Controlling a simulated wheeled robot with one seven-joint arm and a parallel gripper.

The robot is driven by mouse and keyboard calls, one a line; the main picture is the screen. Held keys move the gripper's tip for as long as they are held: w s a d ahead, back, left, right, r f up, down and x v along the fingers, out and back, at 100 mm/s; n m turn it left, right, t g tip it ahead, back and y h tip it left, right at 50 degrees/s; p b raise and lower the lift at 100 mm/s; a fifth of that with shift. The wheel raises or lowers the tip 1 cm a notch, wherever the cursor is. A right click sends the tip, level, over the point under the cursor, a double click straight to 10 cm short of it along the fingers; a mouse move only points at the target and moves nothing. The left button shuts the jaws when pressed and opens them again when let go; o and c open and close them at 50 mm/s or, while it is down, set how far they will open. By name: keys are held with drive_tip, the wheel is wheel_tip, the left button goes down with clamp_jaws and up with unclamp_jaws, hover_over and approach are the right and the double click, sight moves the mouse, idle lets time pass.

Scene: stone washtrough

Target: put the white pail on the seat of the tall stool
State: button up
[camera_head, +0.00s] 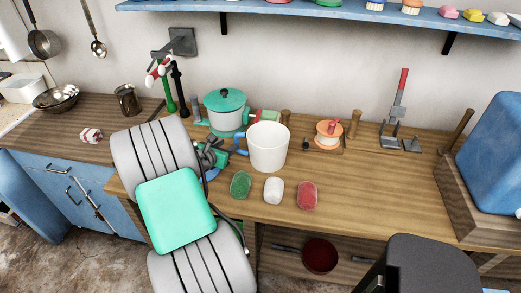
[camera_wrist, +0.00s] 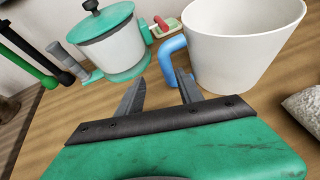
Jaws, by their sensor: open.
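The white pail (camera_head: 268,148) stands upright on the wooden worktop, its blue handle (camera_head: 239,144) towards my gripper (camera_head: 218,153). In the wrist view the pail (camera_wrist: 243,48) is at the upper right. Its blue handle (camera_wrist: 169,55) is just beyond the fingertips of my gripper (camera_wrist: 161,82). My gripper is open and empty; the right finger overlaps the lower handle in the picture, and I cannot tell if they touch. A dark grey rounded-square top (camera_head: 425,265) at the lower right may be the tall stool's seat; its legs are not clearly seen.
A white pot with green lid (camera_head: 226,112) stands behind my gripper. Green (camera_head: 240,184), white (camera_head: 274,190) and red (camera_head: 307,195) blocks lie in front of the pail. An orange spool (camera_head: 328,134) is to its right. A dark red bowl (camera_head: 320,255) sits on the lower shelf.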

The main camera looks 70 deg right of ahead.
drive_tip(key=shift+n, duration=0.4)
drive_tip(key=x, duration=0.2)
drive_tip(key=s+x, duration=0.1)
drive_tip(key=x, duration=0.4)
drive_tip(key=shift+s+d+f+p, duration=0.1)
drive_tip(key=shift+s+d+p, duration=0.2)
drive_tip(key=shift+d, duration=0.05)
drive_tip(key=shift+d+f, duration=0.15)
drive_tip(key=shift+d, duration=0.15)
drive_tip(key=shift+c, duration=0.4)
clamp_jaws()
